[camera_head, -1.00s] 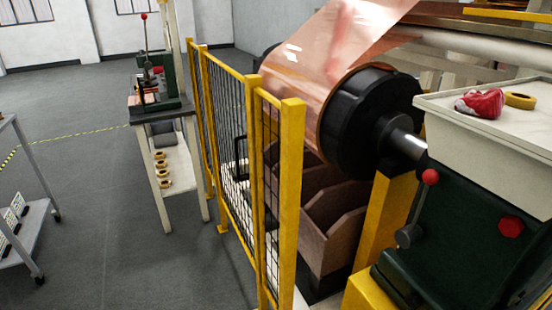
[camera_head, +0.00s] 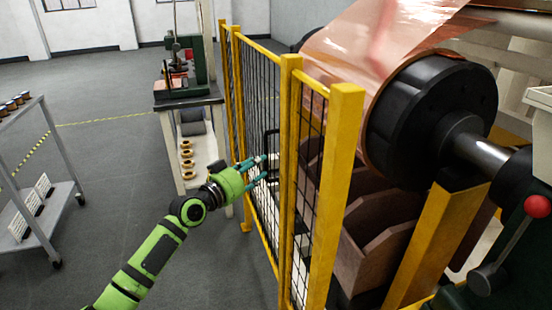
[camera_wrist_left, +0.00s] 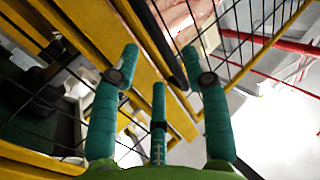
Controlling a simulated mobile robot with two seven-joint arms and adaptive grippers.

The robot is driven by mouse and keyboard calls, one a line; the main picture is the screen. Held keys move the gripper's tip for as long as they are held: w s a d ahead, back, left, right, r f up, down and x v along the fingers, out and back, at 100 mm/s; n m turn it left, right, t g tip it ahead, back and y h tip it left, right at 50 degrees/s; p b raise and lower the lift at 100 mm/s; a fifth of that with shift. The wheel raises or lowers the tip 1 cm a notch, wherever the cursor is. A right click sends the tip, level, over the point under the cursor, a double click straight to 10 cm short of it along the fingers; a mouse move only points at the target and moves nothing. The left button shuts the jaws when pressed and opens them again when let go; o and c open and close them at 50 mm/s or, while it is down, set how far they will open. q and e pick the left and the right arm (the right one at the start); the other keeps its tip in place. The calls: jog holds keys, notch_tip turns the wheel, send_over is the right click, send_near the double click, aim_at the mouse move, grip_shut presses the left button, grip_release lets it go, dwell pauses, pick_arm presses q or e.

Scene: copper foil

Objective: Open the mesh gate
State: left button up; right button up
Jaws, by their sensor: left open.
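The mesh gate is a yellow-framed panel of black wire mesh (camera_head: 260,100) in the middle of the head view, in line with the fence posts. A black handle (camera_head: 270,135) stands out on its near side. My left gripper (camera_head: 264,169) is open and empty, its teal fingers close to the mesh just below and left of the handle. I cannot tell whether they touch it. In the left wrist view the spread fingers (camera_wrist_left: 160,75) point at yellow frame bars (camera_wrist_left: 100,45) and mesh, with a dark bar between them. My right gripper is not in view.
A yellow post (camera_head: 337,190) stands close on the right, with a copper foil roll (camera_head: 430,110) behind it. A bench with a green press (camera_head: 185,75) stands beyond the gate. A grey cart (camera_head: 45,180) is at the left. The floor between is clear.

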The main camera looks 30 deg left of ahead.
aim_at(267, 160)
pick_arm(q)
jog(key=shift+w+d, duration=0.2)
jog(key=shift+w, duration=1.1)
jog(key=shift+w+d, duration=0.15)
jog(key=shift+w, duration=1.15)
grip_shut()
